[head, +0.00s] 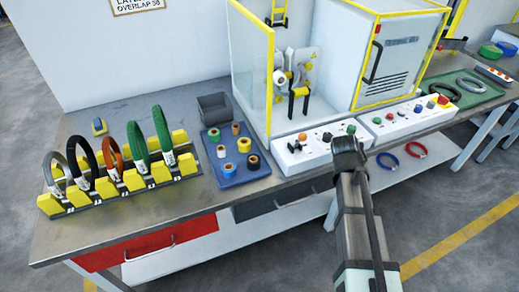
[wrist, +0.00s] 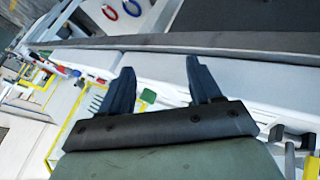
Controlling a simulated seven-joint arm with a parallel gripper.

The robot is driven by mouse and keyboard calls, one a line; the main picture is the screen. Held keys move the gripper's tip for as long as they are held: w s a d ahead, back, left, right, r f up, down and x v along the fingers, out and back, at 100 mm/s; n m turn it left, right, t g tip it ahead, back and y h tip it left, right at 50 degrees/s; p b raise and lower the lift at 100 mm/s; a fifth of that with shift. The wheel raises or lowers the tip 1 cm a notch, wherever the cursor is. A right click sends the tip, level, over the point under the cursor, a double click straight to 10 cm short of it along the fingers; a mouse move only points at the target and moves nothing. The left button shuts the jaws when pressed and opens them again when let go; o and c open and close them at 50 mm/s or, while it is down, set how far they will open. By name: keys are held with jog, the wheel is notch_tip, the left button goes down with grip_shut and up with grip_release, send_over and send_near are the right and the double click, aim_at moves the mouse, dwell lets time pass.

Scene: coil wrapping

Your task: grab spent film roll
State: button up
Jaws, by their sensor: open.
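A small white roll (head: 280,78) sits on the wrapping machine (head: 298,80) inside the yellow-framed enclosure; it looks like the film roll there, but I cannot tell whether it is spent. Several tape or film rolls stand on a blue tray (head: 226,181) left of the machine. My gripper (wrist: 158,78) is open and empty in the wrist view, its two dark fingers apart. In the head view, my gripper (head: 346,147) is over the front edge of the bench by the control panels, to the right of and nearer than the machine. Its fingertips are not clear there.
A rack (head: 120,180) with several upright coils stands at the left. A grey bin (head: 214,107) is behind the tray. Control boxes (head: 318,145) line the front. A glass panel (head: 252,65) and the yellow-framed door (head: 402,62) flank the machine.

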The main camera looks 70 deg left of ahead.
jog(key=s+a+r+n+y, duration=0.2)
jog(key=s+a+r, duration=0.65)
jog(key=r, duration=0.25)
jog(key=g+h, duration=0.2)
jog(key=g, duration=0.5)
send_over(221, 149)
jog(key=d, duration=0.4)
jog(key=f, duration=1)
jog(key=shift+s+a, duration=0.25)
jog(key=shift+s, duration=0.05)
jog(key=shift+x, duration=3)
jog(key=shift+w+a, duration=0.1)
jog(key=shift+w, duration=0.1)
jog(key=shift+c, duration=0.4)
jog(key=c, duration=1)
